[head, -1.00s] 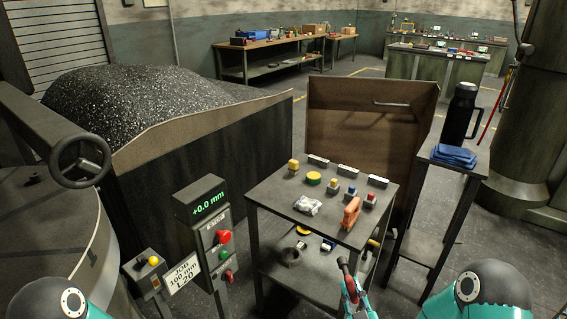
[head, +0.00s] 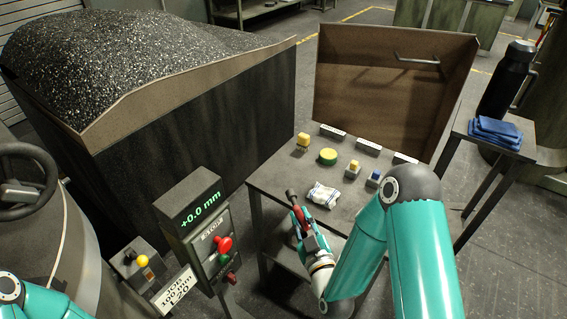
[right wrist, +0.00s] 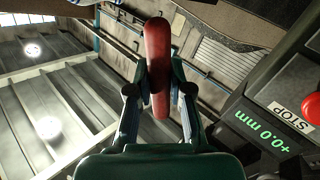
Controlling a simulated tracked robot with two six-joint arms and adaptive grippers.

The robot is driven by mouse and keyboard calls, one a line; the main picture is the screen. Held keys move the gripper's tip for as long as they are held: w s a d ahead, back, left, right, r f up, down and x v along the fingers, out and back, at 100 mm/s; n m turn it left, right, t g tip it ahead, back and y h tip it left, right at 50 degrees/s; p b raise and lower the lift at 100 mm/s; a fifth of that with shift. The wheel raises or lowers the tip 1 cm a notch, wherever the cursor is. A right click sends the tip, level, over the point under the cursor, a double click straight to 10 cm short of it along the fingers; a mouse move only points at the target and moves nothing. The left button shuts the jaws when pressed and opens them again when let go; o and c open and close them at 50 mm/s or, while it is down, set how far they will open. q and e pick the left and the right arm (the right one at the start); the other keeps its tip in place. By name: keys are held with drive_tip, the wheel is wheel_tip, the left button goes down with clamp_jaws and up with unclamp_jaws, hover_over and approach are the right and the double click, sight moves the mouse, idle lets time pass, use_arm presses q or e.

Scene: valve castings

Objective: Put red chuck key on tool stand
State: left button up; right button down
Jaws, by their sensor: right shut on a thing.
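The red chuck key (head: 297,214) is held in my right gripper (head: 304,224), its dark end pointing up and away. In the right wrist view the red bar of the chuck key (right wrist: 157,62) stands between the two closed fingers (right wrist: 158,92). The tool stand (head: 268,184) appears to be the dark small table in the middle; the key shows in front of its left part, and I cannot tell whether they touch. My right forearm hides the table's right side. My left gripper is out of view.
A control post (head: 205,215) stands close left of the gripper. A side stand (head: 520,150) with a flask (head: 507,80) is at right.

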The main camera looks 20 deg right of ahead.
sight(291, 194)
drive_tip(key=shift+w+a, duration=0.1)
drive_tip(key=shift+a, duration=0.15)
drive_tip(key=w+m+b, duration=0.1)
drive_tip(key=w, duration=0.1)
drive_tip(key=w+r+m+h+b, duration=0.1)
drive_tip(key=w+b, duration=0.1)
drive_tip(key=w, duration=0.1)
drive_tip(key=w+b, duration=0.2)
drive_tip(key=shift+w+d+r+m+h, duration=0.15)
drive_tip(key=shift+w+d+m+h, duration=0.15)
drive_tip(key=shift+w+m, duration=0.1)
drive_tip(key=w+r+m+h+b, duration=0.1)
drive_tip(key=w+r+m+b, duration=0.1)
drive_tip(key=w+r, duration=0.3)
drive_tip(key=shift+r+m+b, duration=0.3)
drive_tip(key=shift+b, duration=0.45)
wheel_tip(291, 194, down, 5)
drive_tip(key=b, duration=0.6)
drive_tip(key=shift+s+f, duration=0.1)
drive_tip(key=shift+f, duration=0.1)
drive_tip(key=shift+f+b, duration=0.55)
drive_tip(key=shift+b, duration=0.45)
